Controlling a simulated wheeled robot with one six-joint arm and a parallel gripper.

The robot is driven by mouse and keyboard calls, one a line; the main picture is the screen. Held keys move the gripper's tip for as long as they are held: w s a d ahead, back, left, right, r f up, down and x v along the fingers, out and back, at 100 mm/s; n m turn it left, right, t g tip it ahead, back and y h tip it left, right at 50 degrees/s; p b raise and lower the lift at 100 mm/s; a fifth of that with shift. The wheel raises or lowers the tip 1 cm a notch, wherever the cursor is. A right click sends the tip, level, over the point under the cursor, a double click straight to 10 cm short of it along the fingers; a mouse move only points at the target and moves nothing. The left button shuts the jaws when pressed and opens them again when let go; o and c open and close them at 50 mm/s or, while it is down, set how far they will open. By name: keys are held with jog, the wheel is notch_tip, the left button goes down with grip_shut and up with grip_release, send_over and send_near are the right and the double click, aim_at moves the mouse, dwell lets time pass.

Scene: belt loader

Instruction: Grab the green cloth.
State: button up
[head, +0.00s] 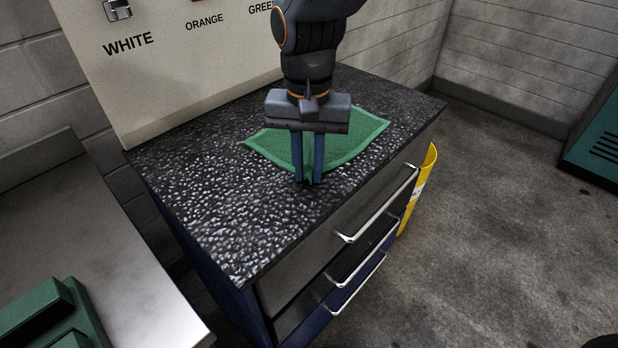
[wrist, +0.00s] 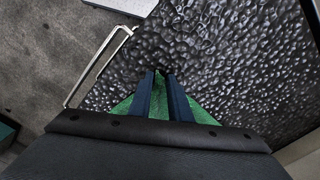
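The green cloth (head: 345,143) lies spread on the dark pebbled top of the drawer cabinet, with one corner toward the front. My gripper (head: 308,181) points down over that front corner, with its two blue fingertips at the level of the cloth. A narrow gap shows between the fingers, with green cloth visible in it. In the wrist view, the cloth (wrist: 199,112) shows on both sides of my fingers and between them. The fingers hide part of the corner, and no clear pinch or lift shows.
The cabinet top (head: 240,215) is otherwise bare. A labelled panel (head: 190,70) stands behind it. Drawer handles (head: 380,205) stick out at the front, and a lower drawer looks partly open. A yellow object (head: 418,190) stands beside the cabinet. A metal table (head: 85,250) is at left.

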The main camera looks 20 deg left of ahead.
jog(key=shift+d, duration=0.1)
grip_shut()
notch_tip(320, 180, up, 12)
jog(key=p, duration=1.1)
notch_tip(320, 180, up, 27)
jog(key=p, duration=0.6)
